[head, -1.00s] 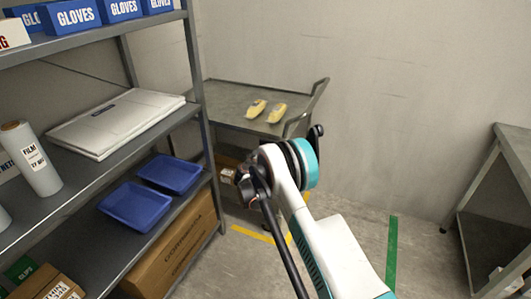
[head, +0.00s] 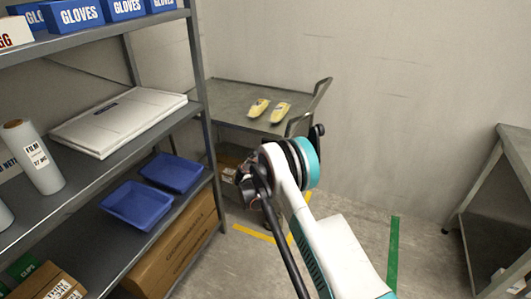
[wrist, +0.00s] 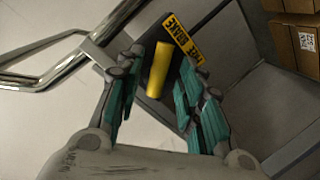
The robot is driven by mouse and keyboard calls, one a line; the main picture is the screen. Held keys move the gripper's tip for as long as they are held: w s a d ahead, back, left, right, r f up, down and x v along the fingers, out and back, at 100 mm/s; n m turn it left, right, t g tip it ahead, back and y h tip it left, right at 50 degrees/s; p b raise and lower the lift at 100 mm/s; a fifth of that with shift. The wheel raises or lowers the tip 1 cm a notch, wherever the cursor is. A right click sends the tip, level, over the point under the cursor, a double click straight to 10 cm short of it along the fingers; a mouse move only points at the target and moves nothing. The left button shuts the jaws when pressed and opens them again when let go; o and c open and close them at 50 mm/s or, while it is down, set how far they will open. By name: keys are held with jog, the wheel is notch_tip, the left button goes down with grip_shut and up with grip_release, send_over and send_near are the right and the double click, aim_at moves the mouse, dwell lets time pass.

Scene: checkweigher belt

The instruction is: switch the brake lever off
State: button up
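The brake lever (wrist: 158,70) is a short yellow bar in the wrist view, beside a yellow label (wrist: 182,38) on a dark plate whose readable word is "BRAKE". My gripper (wrist: 161,66) is open, with teal-padded fingers on the left and right of the lever. Gaps show on both sides, though I cannot tell how deep the lever sits between the fingers. In the head view my arm reaches toward the grey cart (head: 232,98), and the lever is hidden there.
A bent metal tube (wrist: 50,75) runs left of the lever. Cardboard boxes (wrist: 297,45) sit at upper right. In the head view, a shelf (head: 205,135) stands left, two yellow packs (head: 280,112) lie on the cart, and a table (head: 515,145) stands right. Floor between is clear.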

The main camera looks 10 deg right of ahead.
jog(key=v, duration=1.1)
jog(key=shift+s+a, duration=0.25)
jog(key=shift+s, duration=0.05)
jog(key=shift+r, duration=0.1)
jog(key=s+d+r+m+g+y, duration=0.15)
jog(key=s+d+r, duration=0.25)
jog(key=s+r, duration=0.6)
jog(key=s+d+r+n+g+y, duration=0.1)
jog(key=s+d+r+g, duration=0.35)
jog(key=r, duration=0.85)
jog(key=s+r+y, duration=0.1)
jog(key=s+r, duration=0.1)
jog(key=s, duration=0.8)
jog(key=s+r+y, duration=0.2)
jog(key=s+r, duration=0.1)
jog(key=s, duration=0.7)
jog(key=s+a+f+y, duration=0.1)
jog(key=s, duration=0.6)
jog(key=s+a+f+y, duration=0.1)
jog(key=s+a+f, duration=0.1)
jog(key=s, duration=0.6)
jog(key=shift+s+a+f, duration=0.2)
jog(key=shift+a+f, duration=0.05)
jog(key=shift+a, duration=0.05)
